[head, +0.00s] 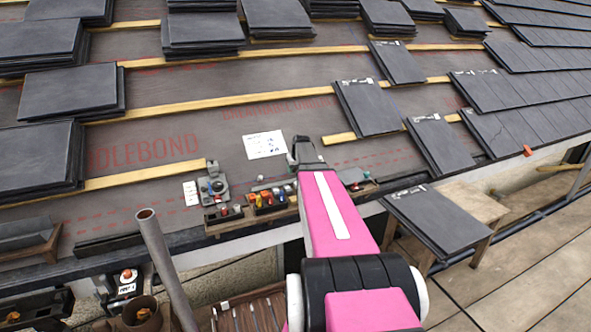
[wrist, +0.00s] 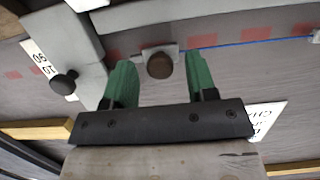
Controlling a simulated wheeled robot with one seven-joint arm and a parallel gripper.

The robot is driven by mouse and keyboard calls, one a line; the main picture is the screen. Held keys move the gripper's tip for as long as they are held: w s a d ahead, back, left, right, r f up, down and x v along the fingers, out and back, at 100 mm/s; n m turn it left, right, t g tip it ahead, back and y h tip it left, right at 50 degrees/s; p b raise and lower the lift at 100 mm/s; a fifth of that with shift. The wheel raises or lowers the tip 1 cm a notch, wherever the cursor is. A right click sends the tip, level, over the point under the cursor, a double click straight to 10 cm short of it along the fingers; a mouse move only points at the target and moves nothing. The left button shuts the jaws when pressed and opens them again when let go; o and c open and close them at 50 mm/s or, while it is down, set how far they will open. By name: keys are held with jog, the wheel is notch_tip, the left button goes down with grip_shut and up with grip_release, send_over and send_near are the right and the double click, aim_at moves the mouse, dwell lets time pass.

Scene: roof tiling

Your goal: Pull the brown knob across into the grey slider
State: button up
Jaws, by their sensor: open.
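The brown knob (wrist: 160,65) sits on a small pale mount in the wrist view, between and just beyond the green fingers of my gripper (wrist: 157,78). The fingers are open, with a visible gap on either side of the knob. A grey plate (wrist: 84,38) with a black round knob (wrist: 64,83) lies left of the fingers; it looks like the grey slider, but I cannot be sure. In the head view my gripper (head: 305,152) is over the roof membrane beside the white sheet. I cannot make out the brown knob there.
A grey fixture (head: 213,187) and a tray of coloured parts (head: 268,200) stand near the eave, left of my arm. Slate stacks (head: 72,92) and single slates (head: 368,108) lie around on wooden battens (head: 215,105). A white sheet (head: 264,144) lies on the membrane.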

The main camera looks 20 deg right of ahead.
grip_shut()
jog(key=shift+w+d, duration=0.1)
jog(key=shift+d, duration=2.2)
grip_release()
jog(key=shift+r, duration=0.1)
jog(key=v, duration=1)
jog(key=shift+r, duration=0.3)
